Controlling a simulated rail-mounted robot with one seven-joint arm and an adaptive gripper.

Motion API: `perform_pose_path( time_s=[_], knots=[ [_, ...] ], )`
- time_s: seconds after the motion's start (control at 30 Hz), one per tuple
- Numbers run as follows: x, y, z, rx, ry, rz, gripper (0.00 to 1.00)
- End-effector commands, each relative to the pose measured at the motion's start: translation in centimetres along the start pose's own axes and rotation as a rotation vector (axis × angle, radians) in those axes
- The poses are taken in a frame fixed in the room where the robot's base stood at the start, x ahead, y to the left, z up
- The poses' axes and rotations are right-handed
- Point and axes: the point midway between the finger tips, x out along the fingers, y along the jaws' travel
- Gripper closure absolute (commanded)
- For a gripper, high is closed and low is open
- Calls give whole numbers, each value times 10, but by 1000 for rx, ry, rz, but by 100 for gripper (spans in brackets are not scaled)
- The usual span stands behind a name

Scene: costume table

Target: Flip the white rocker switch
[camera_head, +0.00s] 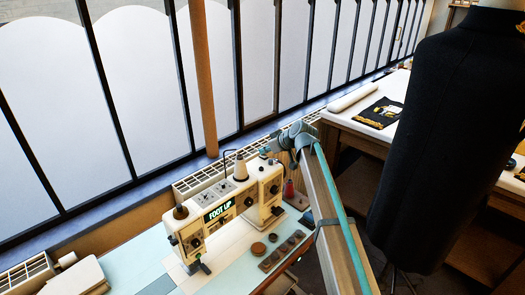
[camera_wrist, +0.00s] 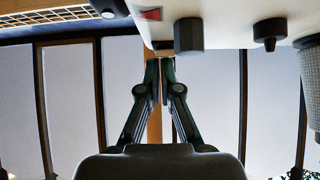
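The cream sewing machine (camera_head: 225,205) stands on the pale blue table, with a lit "FOOT UP" display on its front. In the wrist view its pale body (camera_wrist: 230,12) fills the top right, with dark knobs and a small red mark (camera_wrist: 151,14). I cannot make out the white rocker switch for certain in either view. My gripper (camera_wrist: 160,66) has its two fingers brought nearly together, with only a narrow gap and nothing seen held. Its tips are just below the machine's edge in the wrist picture. In the head view my gripper (camera_head: 265,151) is at the machine's far right end.
A thread cone (camera_head: 240,167) stands on top of the machine. A red spool (camera_head: 289,188) is to its right, and a dark tray (camera_head: 282,250) lies in front. A black dress form (camera_head: 440,140) stands at right. The window wall and wooden post (camera_head: 205,80) are behind.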

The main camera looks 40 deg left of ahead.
Motion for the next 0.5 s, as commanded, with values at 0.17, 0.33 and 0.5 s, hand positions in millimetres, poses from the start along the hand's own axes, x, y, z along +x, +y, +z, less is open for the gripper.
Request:
perform_pose_path(
  time_s=[0.17,0.33,0.5],
  knots=[
    [5,1,-3,-1,-2,1,100],
    [9,1,-9,-1,-1,0,100],
    [10,0,-12,-1,-1,1,100]
  ],
)
